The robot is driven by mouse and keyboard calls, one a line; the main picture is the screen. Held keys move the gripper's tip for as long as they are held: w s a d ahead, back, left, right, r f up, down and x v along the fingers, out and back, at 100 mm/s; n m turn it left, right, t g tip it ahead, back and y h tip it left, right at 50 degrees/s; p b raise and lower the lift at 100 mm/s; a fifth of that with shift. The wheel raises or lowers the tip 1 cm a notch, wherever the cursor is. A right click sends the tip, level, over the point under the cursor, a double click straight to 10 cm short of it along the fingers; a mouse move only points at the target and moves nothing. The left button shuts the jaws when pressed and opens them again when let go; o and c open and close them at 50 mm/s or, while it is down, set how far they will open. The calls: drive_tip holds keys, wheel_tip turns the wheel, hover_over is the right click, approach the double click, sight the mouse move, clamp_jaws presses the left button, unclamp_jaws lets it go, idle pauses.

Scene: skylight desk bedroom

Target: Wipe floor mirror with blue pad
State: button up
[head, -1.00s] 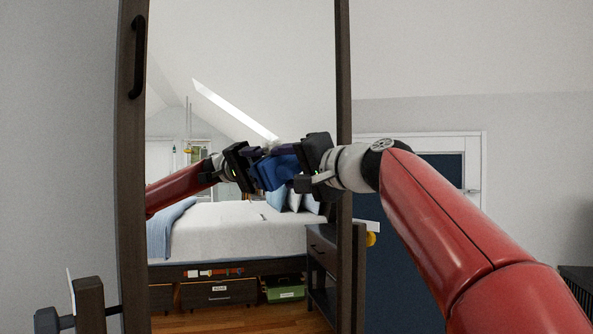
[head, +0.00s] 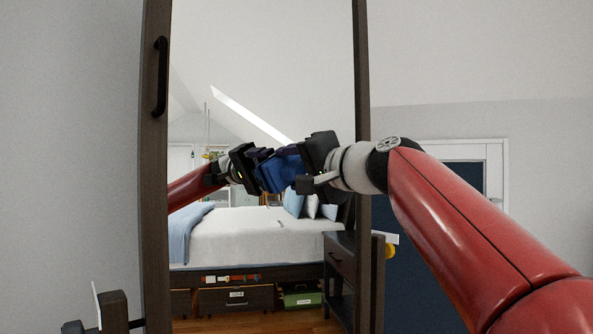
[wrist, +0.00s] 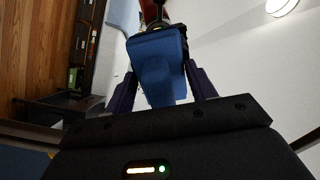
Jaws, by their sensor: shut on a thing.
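The floor mirror (head: 290,60) stands upright in a dark wood frame and fills the middle of the head view. It reflects a bed, a skylight and my own red arm. My gripper (head: 298,165) is in front of the glass, shut on the blue pad (head: 284,172). In the wrist view the blue pad (wrist: 160,65) sits between the two dark fingers of my gripper (wrist: 160,88), with its reflection just beyond. The pad is at or very close to the glass; I cannot tell whether it touches.
A black handle (head: 160,77) is on the mirror's left frame post. A dark wooden post (head: 113,312) with a knob stands at the lower left. A white-framed dark blue door (head: 440,240) is behind my arm at right. Grey wall lies left of the mirror.

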drive_tip(key=shift+w+d+p, duration=0.55)
drive_tip(key=shift+w+d, duration=3)
drive_tip(key=shift+d, duration=0.5)
drive_tip(key=shift+s+a+f+b, duration=0.1)
drive_tip(key=shift+s+a+b, duration=0.55)
drive_tip(key=shift+s+a, duration=1.3)
drive_tip(key=shift+s+a+b, duration=0.6)
drive_tip(key=shift+s+a, duration=1.05)
drive_tip(key=shift+a, duration=0.5)
drive_tip(key=b+v, duration=0.2)
drive_tip(key=v, duration=0.4)
drive_tip(key=shift+d, duration=0.15)
drive_tip(key=shift+b+v, duration=0.65)
drive_tip(key=shift+v, duration=0.8)
